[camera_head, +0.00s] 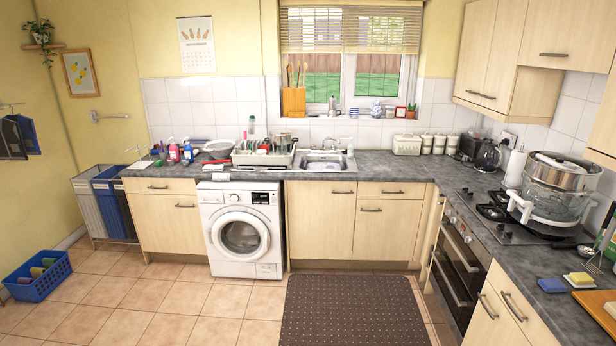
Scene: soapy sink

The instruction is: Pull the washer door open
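The white washer (267,213) stands under the counter, left of the middle of the head view. Its round front door (239,235) has a white ring around dark glass and appears closed, sitting flat against the front. A small dark display and a dial are on the panel above the door. Neither of my grippers is in view, so whether they are open or shut is hidden.
A dark mat (354,310) lies on the tiled floor (180,318) right of the washer's front. A blue basket (38,276) is on the floor at far left, near laundry bins (105,203). Cabinets flank the washer. The floor directly before it is clear.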

